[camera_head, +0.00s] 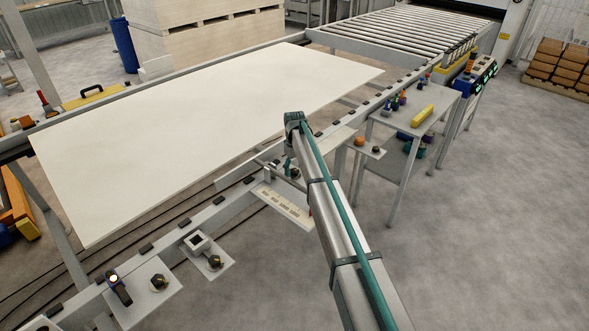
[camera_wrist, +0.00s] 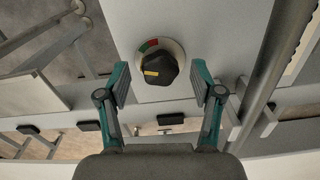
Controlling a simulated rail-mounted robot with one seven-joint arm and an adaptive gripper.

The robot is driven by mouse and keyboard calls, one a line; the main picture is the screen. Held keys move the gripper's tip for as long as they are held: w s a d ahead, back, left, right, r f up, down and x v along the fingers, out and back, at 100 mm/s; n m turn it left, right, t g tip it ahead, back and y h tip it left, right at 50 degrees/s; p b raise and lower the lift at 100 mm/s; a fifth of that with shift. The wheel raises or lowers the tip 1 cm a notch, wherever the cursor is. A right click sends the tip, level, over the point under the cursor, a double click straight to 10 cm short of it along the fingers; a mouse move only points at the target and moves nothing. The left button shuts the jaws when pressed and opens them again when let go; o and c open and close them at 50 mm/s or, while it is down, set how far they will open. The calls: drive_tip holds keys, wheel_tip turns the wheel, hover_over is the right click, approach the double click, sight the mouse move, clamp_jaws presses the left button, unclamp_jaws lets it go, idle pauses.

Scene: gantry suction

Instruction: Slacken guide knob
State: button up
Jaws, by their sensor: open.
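In the wrist view a black lobed knob (camera_wrist: 157,68) with a yellow pointer mark sits on a round pale dial. Red and green patches show at the dial's upper left, and the yellow mark faces left. The dial is on a grey plate (camera_wrist: 210,25). My gripper (camera_wrist: 161,82) is open, its teal fingers with grey pads standing to the left and right of the knob's lower part with gaps on both sides. Nothing is between the pads except the knob's region. In the head view my arm hides most of my gripper, near the table's front rail.
A large white panel (camera_head: 200,125) lies on the frame. Other black knobs (camera_head: 160,282) (camera_head: 214,261) sit on side plates at the front left. A slotted cream plate (camera_head: 284,205) is beside my arm. A small side table (camera_head: 440,100) stands at right; open floor lies beyond.

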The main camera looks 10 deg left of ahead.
sight(294, 170)
wheel_tip(294, 170, up, 12)
idle(0.5)
wheel_tip(294, 170, down, 12)
drive_tip(key=m+p, duration=0.2)
drive_tip(key=m, duration=1.1)
drive_tip(key=shift+f+m, duration=0.1)
drive_tip(key=shift+m, duration=0.2)
drive_tip(key=c, duration=1.1)
